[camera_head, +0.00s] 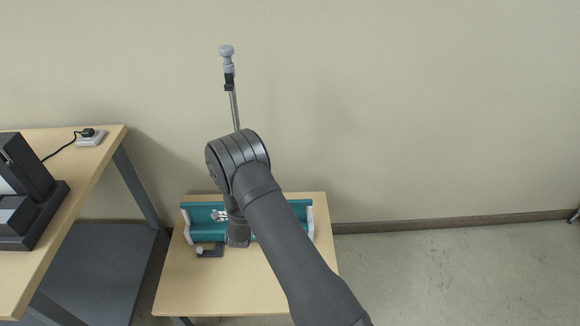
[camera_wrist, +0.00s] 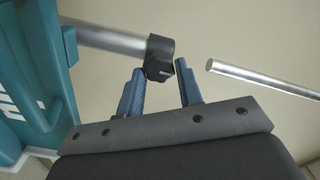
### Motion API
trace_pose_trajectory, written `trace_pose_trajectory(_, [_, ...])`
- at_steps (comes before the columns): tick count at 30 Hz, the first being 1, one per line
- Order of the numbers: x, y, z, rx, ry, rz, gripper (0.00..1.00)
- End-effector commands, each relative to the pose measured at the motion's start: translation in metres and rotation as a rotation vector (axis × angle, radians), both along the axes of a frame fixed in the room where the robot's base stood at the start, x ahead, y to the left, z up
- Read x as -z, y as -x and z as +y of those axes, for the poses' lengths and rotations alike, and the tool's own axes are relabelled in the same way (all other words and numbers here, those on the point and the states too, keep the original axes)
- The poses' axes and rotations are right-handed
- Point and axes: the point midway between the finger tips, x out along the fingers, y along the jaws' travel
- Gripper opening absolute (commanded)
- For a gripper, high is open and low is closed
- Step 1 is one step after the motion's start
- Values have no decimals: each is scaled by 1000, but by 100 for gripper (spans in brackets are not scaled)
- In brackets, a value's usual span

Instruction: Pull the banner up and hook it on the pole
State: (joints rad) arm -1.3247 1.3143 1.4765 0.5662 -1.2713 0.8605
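The teal banner stand (camera_head: 290,211), with white end pieces, lies on a small wooden table; its teal body also shows in the wrist view (camera_wrist: 62,95). The upright pole (camera_head: 234,108) rises behind my arm, with a grey knob on top. In the wrist view, a silver bar (camera_wrist: 108,37) ends in a black end piece (camera_wrist: 160,52). My gripper (camera_wrist: 159,67) is open, its blue fingertips either side of the end piece's lower tab. I cannot tell whether they touch it. A thin silver rod (camera_wrist: 260,82) is right of the fingers. My arm hides the stand's middle in the head view.
A higher wooden table (camera_head: 62,165) on the left holds a black machine (camera_head: 28,195) and a corded plug box (camera_head: 90,138). A wall stands close behind.

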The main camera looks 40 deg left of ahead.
Motion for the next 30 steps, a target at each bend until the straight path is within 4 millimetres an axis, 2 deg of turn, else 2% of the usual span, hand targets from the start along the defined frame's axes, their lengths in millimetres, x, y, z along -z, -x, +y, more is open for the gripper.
trace_pose_trajectory(5, [3,-14,-15,-27,4,3,32])
trace_pose_trajectory(8, [7,-29,-34,-69,8,15,32])
trace_pose_trajectory(12, [15,-47,-73,-162,13,64,32])
trace_pose_trajectory(15, [25,-50,-103,-250,8,133,32])
trace_pose_trajectory(20, [39,-39,-151,-392,-15,289,32])
trace_pose_trajectory(24, [46,-17,-190,-506,-43,448,32])
trace_pose_trajectory(26, [51,-5,-198,-556,-62,513,32])
trace_pose_trajectory(30, [67,24,-197,-669,-108,640,32])
